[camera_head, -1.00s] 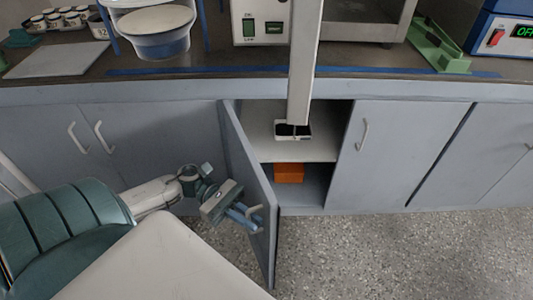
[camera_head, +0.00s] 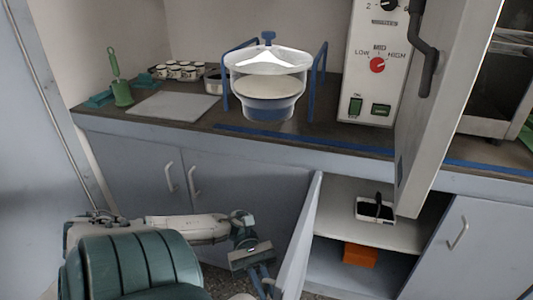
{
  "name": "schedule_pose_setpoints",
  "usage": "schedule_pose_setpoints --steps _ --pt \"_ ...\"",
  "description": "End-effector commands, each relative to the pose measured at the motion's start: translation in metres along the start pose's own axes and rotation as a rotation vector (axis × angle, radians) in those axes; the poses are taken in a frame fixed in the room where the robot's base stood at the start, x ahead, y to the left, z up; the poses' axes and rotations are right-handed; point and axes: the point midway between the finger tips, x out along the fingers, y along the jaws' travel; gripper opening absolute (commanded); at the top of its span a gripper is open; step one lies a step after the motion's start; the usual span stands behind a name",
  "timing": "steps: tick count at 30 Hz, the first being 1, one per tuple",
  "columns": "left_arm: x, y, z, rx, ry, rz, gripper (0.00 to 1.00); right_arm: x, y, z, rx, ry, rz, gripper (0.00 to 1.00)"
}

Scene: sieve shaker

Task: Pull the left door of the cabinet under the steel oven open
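The left door (camera_head: 301,235) of the cabinet under the steel oven (camera_head: 492,85) stands open, swung outward to the left and seen almost edge-on. Its lower part runs out of the bottom of the picture. My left gripper (camera_head: 264,284) is beside the door's outer face, at the bottom edge of the view. Its two blue fingers point down, close to the door. I cannot make out the handle between them or whether they touch it. My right gripper is not in view.
The open cabinet holds a black-and-white tray (camera_head: 375,210) on its shelf and an orange box (camera_head: 360,255) below. The oven's door (camera_head: 435,110) hangs open above. The right cabinet door (camera_head: 470,250) is closed. A sieve bowl (camera_head: 267,85) stands on the counter (camera_head: 190,130).

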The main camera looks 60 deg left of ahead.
Motion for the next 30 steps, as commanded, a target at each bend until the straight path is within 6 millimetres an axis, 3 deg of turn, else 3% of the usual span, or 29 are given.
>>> schedule_pose_setpoints --steps 7,8,9,19,23,30 --pt "0.0 0.0 -0.001 -0.001 0.001 0.001 0.0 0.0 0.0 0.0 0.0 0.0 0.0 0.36" --pt "0.0 0.0 -0.001 -0.001 0.001 0.001 0.12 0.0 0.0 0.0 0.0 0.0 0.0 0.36" --pt "0.0 0.0 -0.001 -0.001 0.001 0.001 0.15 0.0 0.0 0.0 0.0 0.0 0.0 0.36" --pt "-0.004 0.0 0.0 -0.001 0.002 0.0 0.15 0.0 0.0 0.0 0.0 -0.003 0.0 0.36" --pt "-0.022 0.001 0.0 -0.003 0.005 0.001 0.15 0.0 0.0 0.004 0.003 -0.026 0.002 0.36" --pt "-0.071 0.001 -0.001 -0.001 0.004 0.003 0.15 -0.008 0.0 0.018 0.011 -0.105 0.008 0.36"
